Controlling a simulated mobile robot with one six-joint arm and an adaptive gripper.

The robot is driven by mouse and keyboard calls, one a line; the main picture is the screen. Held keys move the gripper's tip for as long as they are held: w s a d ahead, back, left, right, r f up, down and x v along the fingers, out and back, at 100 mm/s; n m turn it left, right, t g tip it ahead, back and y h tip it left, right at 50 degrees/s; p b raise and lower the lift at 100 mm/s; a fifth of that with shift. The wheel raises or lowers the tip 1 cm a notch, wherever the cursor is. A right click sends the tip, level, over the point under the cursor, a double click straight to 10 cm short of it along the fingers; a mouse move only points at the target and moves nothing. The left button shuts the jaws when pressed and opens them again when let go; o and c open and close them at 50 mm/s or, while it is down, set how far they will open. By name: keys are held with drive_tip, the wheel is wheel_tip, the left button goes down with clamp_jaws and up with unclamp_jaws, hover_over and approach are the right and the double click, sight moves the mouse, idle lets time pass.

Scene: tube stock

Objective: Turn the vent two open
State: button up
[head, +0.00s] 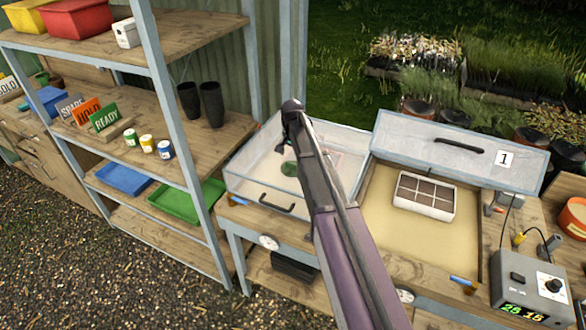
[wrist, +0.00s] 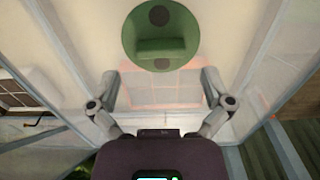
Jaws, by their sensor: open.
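The vent (wrist: 160,18) is a green round disc with a raised bar across it and dark round spots above and below the bar. It sits on the clear lid (wrist: 85,30) of the left propagator box. In the wrist view the bar lies level across the picture. In the head view the green vent (head: 290,168) is partly hidden by my arm. My gripper (wrist: 160,82) is open and empty, its two fingers spread apart. The vent shows beyond and between the fingertips, apart from them.
The right box has a raised lid (head: 455,148) marked 1 and a seed tray (head: 424,196) inside. A control box (head: 533,288) reading 25 and 15 stands at the right. A metal-post shelf (head: 180,120) stands close on the left. A black handle (head: 277,203) is on the left box's front.

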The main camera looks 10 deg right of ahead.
sight(292, 166)
drive_tip(key=shift+f+b, duration=1.7)
drive_tip(key=shift+f, duration=0.3)
drive_tip(key=c, duration=1)
